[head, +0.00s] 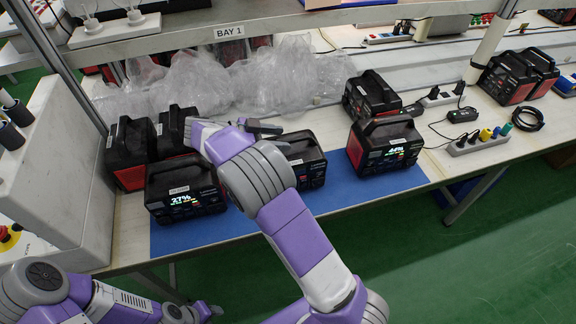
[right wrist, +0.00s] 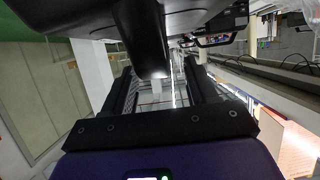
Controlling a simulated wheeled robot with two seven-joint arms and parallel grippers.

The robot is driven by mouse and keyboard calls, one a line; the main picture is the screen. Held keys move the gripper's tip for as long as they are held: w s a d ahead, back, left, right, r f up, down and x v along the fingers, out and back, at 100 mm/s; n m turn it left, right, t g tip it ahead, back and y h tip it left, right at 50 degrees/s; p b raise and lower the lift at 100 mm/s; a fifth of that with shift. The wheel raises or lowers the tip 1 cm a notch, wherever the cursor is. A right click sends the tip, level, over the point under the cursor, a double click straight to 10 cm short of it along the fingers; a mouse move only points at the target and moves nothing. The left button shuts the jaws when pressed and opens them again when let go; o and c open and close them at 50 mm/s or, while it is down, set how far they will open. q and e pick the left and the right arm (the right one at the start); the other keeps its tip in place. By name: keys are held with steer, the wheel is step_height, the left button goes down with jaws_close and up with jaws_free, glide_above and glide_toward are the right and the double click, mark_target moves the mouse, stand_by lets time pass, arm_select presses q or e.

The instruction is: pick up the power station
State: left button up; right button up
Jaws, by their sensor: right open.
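Several black and red power stations stand on the bench. One with a lit 97% display (head: 186,192) stands on the left of the blue mat. Another (head: 308,162) is partly hidden by my right arm. A third with a lit display (head: 386,146) stands on the right of the mat. My right gripper (head: 264,127) is open, above and behind the partly hidden station. In the right wrist view a black bar, likely a handle (right wrist: 143,38), reaches between the open fingers; I cannot tell whether they touch it. My left gripper (head: 204,311) is low at bottom left, its jaws unclear.
More stations (head: 130,152) stand at the back left, the back middle (head: 370,97) and far right (head: 508,77). Clear plastic wrap (head: 230,82) lies behind. A shelf edge (head: 230,33) crosses above. Power strips and cables (head: 470,143) lie at right. The front blue mat (head: 345,192) is partly clear.

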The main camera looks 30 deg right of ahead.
steer(key=shift+s+d+f, duration=0.15)
steer(key=shift+d+f, duration=0.1)
steer(key=shift+d, duration=0.3)
jaws_close()
stand_by(0.9)
steer(key=shift+r, duration=0.2)
